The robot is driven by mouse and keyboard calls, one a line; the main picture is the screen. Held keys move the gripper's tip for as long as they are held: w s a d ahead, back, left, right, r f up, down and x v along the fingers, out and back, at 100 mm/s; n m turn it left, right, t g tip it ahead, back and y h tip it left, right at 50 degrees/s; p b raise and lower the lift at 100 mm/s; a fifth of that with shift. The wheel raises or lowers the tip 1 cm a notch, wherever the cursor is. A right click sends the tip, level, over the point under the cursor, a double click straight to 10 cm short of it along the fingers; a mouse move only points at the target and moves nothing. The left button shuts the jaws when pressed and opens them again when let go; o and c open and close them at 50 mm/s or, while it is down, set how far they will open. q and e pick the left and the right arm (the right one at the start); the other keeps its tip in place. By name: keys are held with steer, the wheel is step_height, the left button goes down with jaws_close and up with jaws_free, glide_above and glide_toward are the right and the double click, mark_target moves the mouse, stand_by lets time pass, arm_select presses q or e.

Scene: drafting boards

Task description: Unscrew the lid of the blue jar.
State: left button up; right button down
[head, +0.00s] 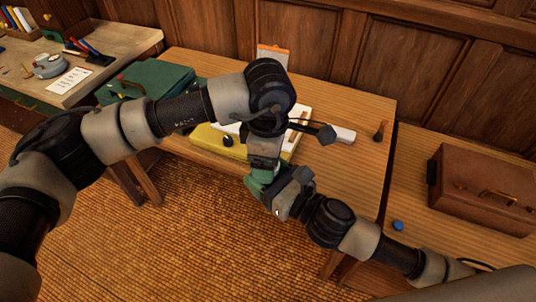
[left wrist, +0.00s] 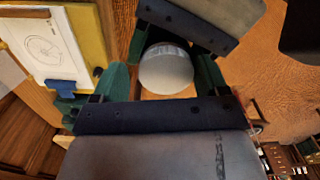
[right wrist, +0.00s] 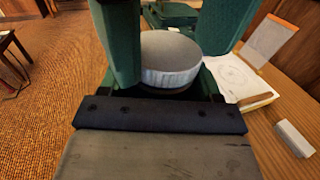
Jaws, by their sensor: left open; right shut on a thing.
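A pale grey round lid with a ribbed rim shows in the left wrist view (left wrist: 166,68) and in the right wrist view (right wrist: 168,62). The jar body under it is hidden, so I cannot see its colour. My right gripper (head: 266,188) is shut on the jar, its green fingers on either side, held out at the table's front edge. My left gripper (head: 260,174) is open close by; in its wrist view the lid lies between its spread green fingers. I cannot tell whether they touch it. In the head view the grippers hide the jar.
A yellow board (head: 216,142) with paper, a white block (head: 344,135) and a green case (head: 157,79) are on the wooden table (head: 365,103). A small blue object (head: 397,225) and a brown briefcase (head: 484,188) are on the right table. The table's front right is clear.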

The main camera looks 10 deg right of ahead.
arm_select(q)
steer(key=shift+s+r, duration=0.15)
steer(key=shift+r, duration=2.15)
steer(key=shift+c, duration=0.3)
steer(key=r+m, duration=0.1)
steer(key=m, duration=0.2)
steer(key=shift+a+r, duration=0.1)
steer(key=shift+r, duration=0.25)
steer(key=m, duration=0.1)
steer(key=r+m, duration=0.1)
steer(key=m, duration=0.1)
steer(key=shift+r, duration=0.25)
steer(key=shift+f+m, duration=0.4)
steer(key=shift+a+f, duration=0.1)
steer(key=shift+f, duration=3.45)
steer(key=c, duration=0.9)
steer(key=n, duration=0.5)
steer(key=shift+r, duration=0.1)
steer(key=shift+c, duration=0.2)
